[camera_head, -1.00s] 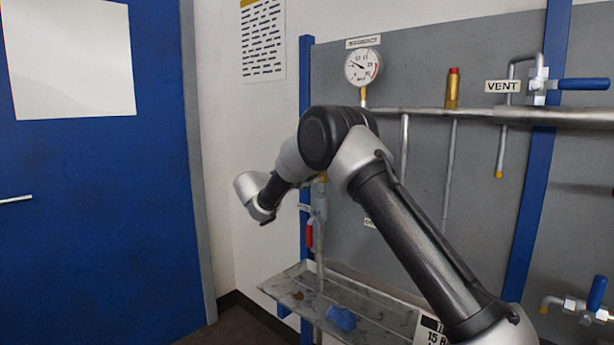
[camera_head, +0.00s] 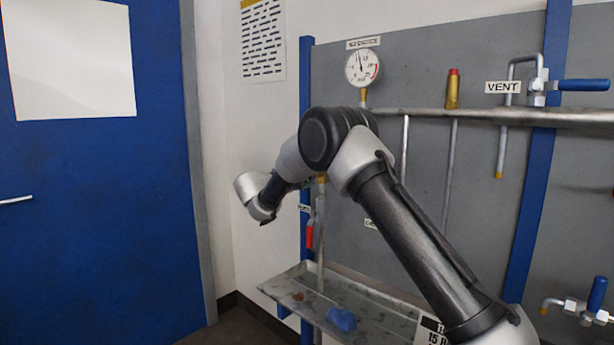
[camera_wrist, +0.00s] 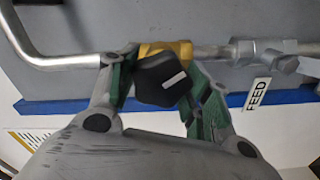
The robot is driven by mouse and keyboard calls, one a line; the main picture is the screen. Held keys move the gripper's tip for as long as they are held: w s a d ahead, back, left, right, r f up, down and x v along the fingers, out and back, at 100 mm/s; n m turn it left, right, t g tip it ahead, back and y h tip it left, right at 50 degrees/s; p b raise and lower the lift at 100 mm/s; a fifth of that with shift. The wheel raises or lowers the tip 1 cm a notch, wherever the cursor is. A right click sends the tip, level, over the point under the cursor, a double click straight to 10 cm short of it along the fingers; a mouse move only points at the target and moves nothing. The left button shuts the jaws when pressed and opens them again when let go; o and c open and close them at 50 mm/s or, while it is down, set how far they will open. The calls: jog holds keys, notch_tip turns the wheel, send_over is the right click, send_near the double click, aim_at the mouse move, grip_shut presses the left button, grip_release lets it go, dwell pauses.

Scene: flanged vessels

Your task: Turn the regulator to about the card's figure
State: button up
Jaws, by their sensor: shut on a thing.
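The regulator is a black knob (camera_wrist: 163,82) with a white mark, on a brass body (camera_wrist: 178,47) in the wrist view. My gripper (camera_wrist: 160,86) is shut on the knob, with a green-padded finger at each side of it. My arm hides the knob in the head view. The gauge (camera_head: 362,68) stands on the pipework at the back. Its needle points nearly straight up, slightly left; its exact figure is too small to read surely. The card (camera_head: 431,331) at the tray's front shows "15" and is partly covered by my arm.
A blue-handled valve (camera_head: 583,85) is beside the VENT label (camera_head: 502,87). A red-handled valve (camera_head: 310,235) hangs left of a vertical pipe. A FEED label (camera_wrist: 257,93) is near the knob.

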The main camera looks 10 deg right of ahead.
jog(key=shift+f+m, duration=0.1)
jog(key=shift+m, duration=1)
jog(key=o, duration=1)
jog(key=shift+o, duration=0.2)
jog(key=v, duration=1.2)
